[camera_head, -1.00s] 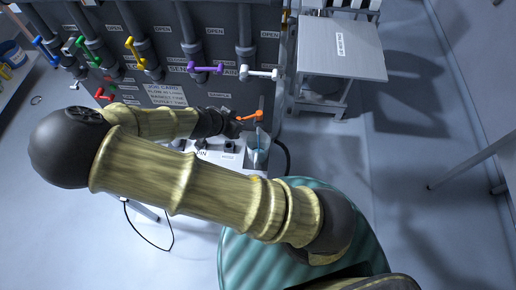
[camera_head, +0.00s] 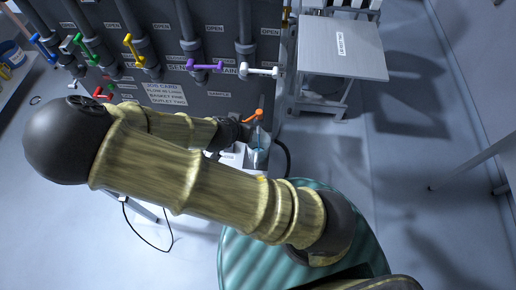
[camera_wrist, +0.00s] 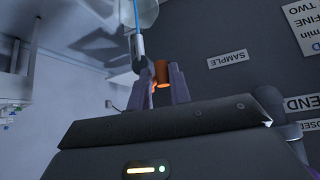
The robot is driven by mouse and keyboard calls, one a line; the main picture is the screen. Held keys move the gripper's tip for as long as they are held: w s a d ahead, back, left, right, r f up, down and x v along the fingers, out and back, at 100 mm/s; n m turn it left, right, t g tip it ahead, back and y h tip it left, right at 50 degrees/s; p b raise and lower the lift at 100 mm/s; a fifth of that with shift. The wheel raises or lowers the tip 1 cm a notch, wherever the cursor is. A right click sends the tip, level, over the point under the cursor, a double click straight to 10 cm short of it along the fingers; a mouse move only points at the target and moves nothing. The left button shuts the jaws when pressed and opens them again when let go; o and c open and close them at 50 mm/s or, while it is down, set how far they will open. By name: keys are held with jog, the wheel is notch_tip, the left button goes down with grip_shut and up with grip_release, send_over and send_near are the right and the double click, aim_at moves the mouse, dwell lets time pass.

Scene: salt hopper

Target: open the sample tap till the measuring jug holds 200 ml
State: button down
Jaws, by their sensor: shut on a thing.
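The orange sample tap handle (camera_head: 253,116) sticks out below the SAMPLE label on the grey panel. My gripper (camera_head: 243,128) is at the handle's left end, partly hidden by my arm. In the wrist view my gripper (camera_wrist: 160,92) has its fingers on both sides of the orange handle (camera_wrist: 162,74), shut on it. A thin blue stream (camera_wrist: 136,12) shows at the pale spout (camera_wrist: 137,46) in that inverted view. The clear measuring jug (camera_head: 261,150) stands below the tap, with something bluish inside. Its level marks are too small to read.
A row of coloured valve handles, including purple (camera_head: 205,67) and white (camera_head: 262,72), lies above the sample tap. A job card (camera_head: 166,93) is on the panel. A grey table (camera_head: 335,45) stands to the right, with open floor beside it.

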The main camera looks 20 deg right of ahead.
jog(key=shift+d+r+p, duration=0.1)
jog(key=shift+r+p, duration=0.1)
jog(key=shift+p, duration=0.4)
jog(key=shift+w+r+n+p, duration=0.1)
jog(key=shift+w+n+p, duration=0.15)
jog(key=shift+p, duration=0.6)
jog(key=shift+s+n+t+y+p, duration=0.1)
jog(key=shift+n+t+y+p, duration=0.2)
jog(key=shift+p, duration=1.5)
jog(key=shift+s+d+f+p, duration=0.15)
jog(key=shift+s+p, duration=0.25)
jog(key=shift+p, duration=0.85)
jog(key=shift+s+d+f+p, duration=0.15)
jog(key=shift+s+p, duration=0.25)
jog(key=shift+p, duration=0.8)
jog(key=shift+s+d+f+n+y+b, duration=0.15)
jog(key=shift+s+n+y+b, duration=0.2)
jog(key=shift+n, duration=0.2)
jog(key=shift+w, duration=0.25)
dwell(1.5)
